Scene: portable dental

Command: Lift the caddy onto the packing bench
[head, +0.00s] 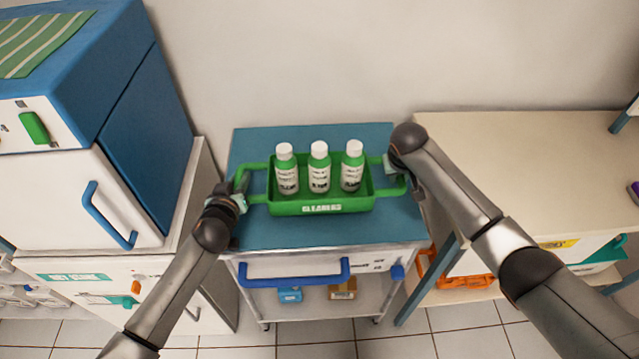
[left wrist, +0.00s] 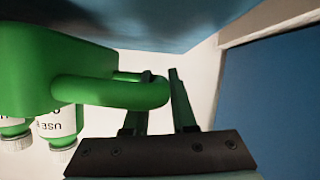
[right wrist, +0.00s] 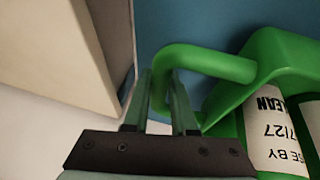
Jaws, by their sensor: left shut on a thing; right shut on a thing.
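The green caddy (head: 320,207) is over the blue top of a small cart (head: 300,236), and I cannot tell if it touches the top. It is upright and holds three white-capped green bottles (head: 319,168). My left gripper (head: 240,200) is shut on the caddy's left handle, a green bar that shows in the left wrist view (left wrist: 110,90). My right gripper (head: 392,165) is shut on the right handle, which shows in the right wrist view (right wrist: 205,60). Which surface is the packing bench is not marked; a cream-topped bench (head: 520,150) stands at the right.
A blue and white cabinet unit (head: 50,200) stands close on the left. The cream top beside the cart is largely clear. An orange bin (head: 462,281) sits beneath it. Small boxes (head: 343,289) lie on the cart's lower shelf. A wall is behind.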

